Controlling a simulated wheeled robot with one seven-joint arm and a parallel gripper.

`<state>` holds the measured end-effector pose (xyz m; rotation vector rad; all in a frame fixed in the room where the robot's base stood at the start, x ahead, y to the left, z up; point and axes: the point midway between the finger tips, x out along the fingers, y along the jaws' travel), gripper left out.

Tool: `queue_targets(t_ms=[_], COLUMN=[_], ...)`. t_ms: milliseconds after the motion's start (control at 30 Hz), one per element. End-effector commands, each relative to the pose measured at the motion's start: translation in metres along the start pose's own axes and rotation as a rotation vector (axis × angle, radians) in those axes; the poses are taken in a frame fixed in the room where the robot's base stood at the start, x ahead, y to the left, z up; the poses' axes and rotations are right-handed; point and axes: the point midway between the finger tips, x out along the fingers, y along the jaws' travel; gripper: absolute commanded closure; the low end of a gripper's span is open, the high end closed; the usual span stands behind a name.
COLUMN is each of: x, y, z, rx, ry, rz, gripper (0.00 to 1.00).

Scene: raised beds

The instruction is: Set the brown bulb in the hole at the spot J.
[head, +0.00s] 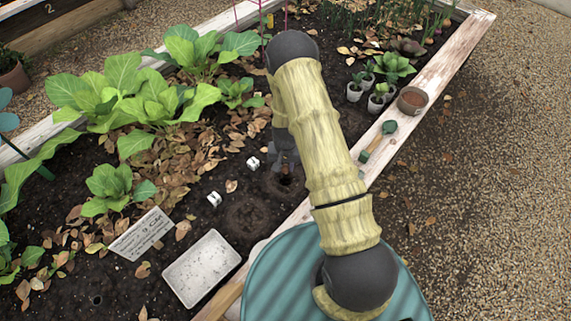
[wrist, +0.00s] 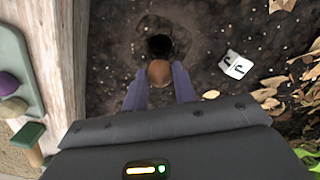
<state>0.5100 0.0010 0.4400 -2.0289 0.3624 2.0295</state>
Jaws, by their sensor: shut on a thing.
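The brown bulb (wrist: 159,73) sits between the two fingertips of my gripper (wrist: 160,84) in the wrist view; the gripper is shut on it. A dark round hole (wrist: 159,45) in the soil lies just beyond the bulb in that view. A small white marker block (wrist: 236,65) stands to the right of the hole; its dark letter looks like a J turned over. In the head view my gripper (head: 285,160) points down at the soil by the hole (head: 285,181), with a white marker (head: 253,163) to its left. The bulb is not clear there.

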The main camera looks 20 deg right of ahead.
Motion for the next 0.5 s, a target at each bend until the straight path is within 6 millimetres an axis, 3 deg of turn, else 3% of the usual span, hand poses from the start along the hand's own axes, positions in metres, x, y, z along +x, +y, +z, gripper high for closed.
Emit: queue_targets(t_ms=[33, 500], x=[0.010, 0.054], y=[0.000, 0.000], z=[0.000, 0.000], rx=[0.000, 0.001], ry=[0.000, -0.001], rz=[0.000, 0.000], gripper=[0.85, 0.85])
